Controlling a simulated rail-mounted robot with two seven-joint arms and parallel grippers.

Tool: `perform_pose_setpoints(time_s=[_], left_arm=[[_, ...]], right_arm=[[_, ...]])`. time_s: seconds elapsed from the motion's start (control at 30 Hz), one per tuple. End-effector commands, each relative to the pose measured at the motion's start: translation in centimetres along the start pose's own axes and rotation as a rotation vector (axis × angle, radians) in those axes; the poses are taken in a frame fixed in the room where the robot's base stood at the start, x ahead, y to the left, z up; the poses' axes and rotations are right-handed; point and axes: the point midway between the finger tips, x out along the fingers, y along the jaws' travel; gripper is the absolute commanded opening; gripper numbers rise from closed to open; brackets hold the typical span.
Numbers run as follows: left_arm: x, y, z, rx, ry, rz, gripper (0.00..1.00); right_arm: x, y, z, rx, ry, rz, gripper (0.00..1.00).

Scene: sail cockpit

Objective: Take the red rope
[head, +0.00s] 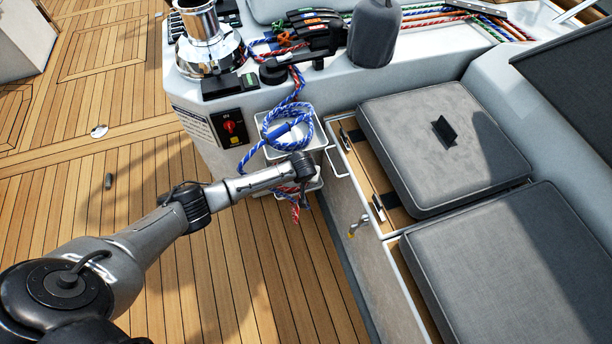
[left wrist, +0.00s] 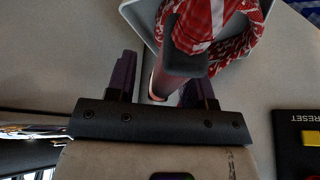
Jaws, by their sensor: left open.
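The red rope (left wrist: 215,25) is a red and white patterned bundle in a white holder (left wrist: 142,22) at the top of the left wrist view. In the head view strands of the red rope (head: 293,207) hang below my left wrist; the rest is hidden. My left gripper (left wrist: 162,72) is open, with its two dark fingers just short of the bundle. A dark bar and a narrow reddish piece show between the fingers; I cannot tell whether they touch. In the head view my left gripper is mostly hidden beneath its wrist. My right gripper is not in view.
A coiled blue rope (head: 287,128) hangs over the upper white holder (head: 322,132), just above my wrist. A red switch panel (head: 230,127) is on the wall to the left. Grey seat cushions (head: 440,145) are to the right. The teak floor (head: 215,270) is mostly clear.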

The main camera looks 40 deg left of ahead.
Motion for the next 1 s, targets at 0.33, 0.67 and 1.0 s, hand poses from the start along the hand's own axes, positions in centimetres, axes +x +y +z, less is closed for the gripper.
perform_pose_setpoints(time_s=[0.33,0.67,1.0], left_arm=[[-0.01,0.01,0.01,0.0,0.0,0.0,0.22],[-0.01,0.02,0.02,0.0,0.0,0.0,0.0],[-0.54,0.04,-0.21,-0.001,0.0,0.001,0.0]], right_arm=[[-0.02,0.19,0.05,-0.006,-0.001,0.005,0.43],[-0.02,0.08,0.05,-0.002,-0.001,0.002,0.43],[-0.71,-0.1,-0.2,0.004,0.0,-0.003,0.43]])
